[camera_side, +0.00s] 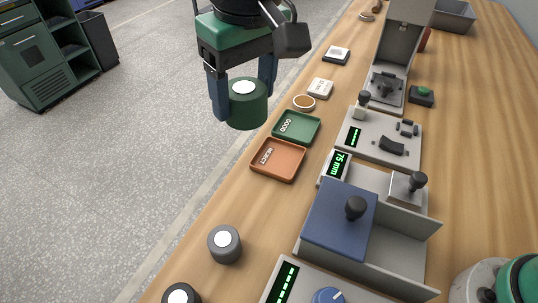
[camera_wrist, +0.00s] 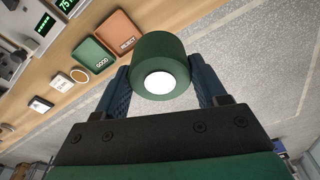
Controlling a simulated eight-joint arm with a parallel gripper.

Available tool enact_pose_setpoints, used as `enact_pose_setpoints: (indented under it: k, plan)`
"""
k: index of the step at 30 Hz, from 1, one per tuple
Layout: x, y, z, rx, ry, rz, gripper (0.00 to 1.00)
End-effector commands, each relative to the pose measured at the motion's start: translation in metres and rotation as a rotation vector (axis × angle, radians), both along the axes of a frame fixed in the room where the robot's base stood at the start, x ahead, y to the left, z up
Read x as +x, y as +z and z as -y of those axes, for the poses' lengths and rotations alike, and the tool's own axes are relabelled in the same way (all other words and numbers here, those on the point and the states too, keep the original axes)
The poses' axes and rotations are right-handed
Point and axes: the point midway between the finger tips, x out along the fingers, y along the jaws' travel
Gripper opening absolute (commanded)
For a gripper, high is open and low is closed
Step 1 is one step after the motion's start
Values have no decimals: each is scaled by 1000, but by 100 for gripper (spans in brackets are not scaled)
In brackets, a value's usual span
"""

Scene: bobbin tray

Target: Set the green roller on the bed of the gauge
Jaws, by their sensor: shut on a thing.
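The green roller (camera_side: 249,108) is a dark green cylinder with a white end disc. My gripper (camera_side: 244,102) is shut on it, fingers on either side, and holds it in the air at the bench's left edge. In the wrist view the roller (camera_wrist: 160,58) sits between the two blue fingers, its white disc facing the camera. What appears to be the gauge (camera_side: 405,258) is a grey fixture with upright plates, a blue block (camera_side: 335,218) with a black knob, and a "75 mm" display (camera_side: 341,164). The blue block and plates hide much of its bed.
A green GOOD tray (camera_side: 314,117) and orange REJECT tray (camera_side: 297,146) lie empty of rollers near the roller. A grey roller (camera_side: 224,245) and a dark one (camera_side: 182,294) stand at the front. A control panel (camera_side: 412,153) lies behind the gauge. Bare wood lies right of it.

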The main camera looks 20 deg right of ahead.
Motion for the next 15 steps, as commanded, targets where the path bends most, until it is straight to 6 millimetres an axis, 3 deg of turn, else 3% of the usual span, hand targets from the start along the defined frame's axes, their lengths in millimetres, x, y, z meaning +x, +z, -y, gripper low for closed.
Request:
enact_pose_setpoints:
  k: [5,7,12,15]
  plan:
    - [13,-28,49,0,-125,0,9]
    - [14,-46,78,0,-195,0,9]
    - [0,-87,143,0,-355,0,9]
    - [-13,-105,171,0,-427,0,9]
